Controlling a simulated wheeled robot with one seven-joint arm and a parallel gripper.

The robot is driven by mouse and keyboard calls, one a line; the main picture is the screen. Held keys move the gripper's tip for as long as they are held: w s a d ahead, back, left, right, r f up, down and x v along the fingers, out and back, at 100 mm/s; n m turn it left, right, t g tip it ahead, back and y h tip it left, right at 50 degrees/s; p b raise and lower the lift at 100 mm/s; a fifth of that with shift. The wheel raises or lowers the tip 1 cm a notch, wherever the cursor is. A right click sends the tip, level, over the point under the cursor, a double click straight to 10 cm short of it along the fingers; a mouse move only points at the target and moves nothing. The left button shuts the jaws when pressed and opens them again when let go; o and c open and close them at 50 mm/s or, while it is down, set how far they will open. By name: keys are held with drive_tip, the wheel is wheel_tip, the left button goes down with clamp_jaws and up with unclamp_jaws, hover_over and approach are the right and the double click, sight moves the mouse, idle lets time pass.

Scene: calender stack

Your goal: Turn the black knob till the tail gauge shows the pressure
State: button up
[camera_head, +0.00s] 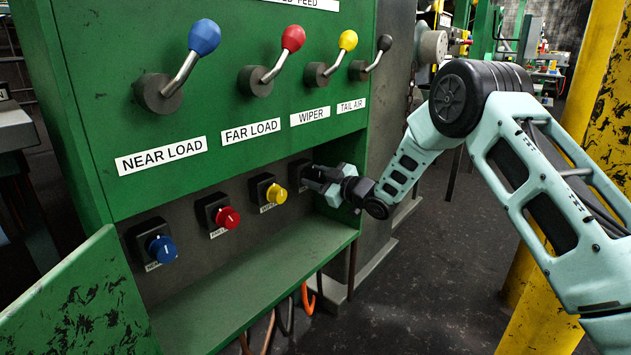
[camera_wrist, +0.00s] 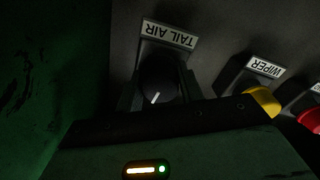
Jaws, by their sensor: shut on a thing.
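The black knob (camera_wrist: 158,84) sits under an upside-down TAIL AIR label (camera_wrist: 169,35) in the wrist view. A short white pointer line shows on its face. My gripper (camera_wrist: 160,95) is shut on the knob, with a finger on either side of it. In the head view my gripper (camera_head: 318,178) reaches into the recess of the green cabinet from the right and hides most of the black knob there. I cannot make out a tail gauge or its reading in either view.
Yellow (camera_head: 276,193), red (camera_head: 227,217) and blue (camera_head: 162,248) knobs stand left of my gripper. Levers with blue (camera_head: 204,37), red (camera_head: 293,38), yellow (camera_head: 348,40) and black (camera_head: 384,43) balls stick out above. A green shelf (camera_head: 250,290) lies below. A yellow post (camera_head: 590,110) stands right.

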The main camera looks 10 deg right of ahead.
drive_tip(key=shift+f+n+b, duration=0.1)
drive_tip(key=shift+n+b, duration=0.2)
drive_tip(key=shift+n, duration=0.5)
drive_tip(key=o, duration=1)
drive_tip(key=shift+s, duration=0.1)
drive_tip(key=p+v, duration=0.4)
drive_tip(key=v, duration=1.3)
drive_tip(key=shift+s+d, duration=0.1)
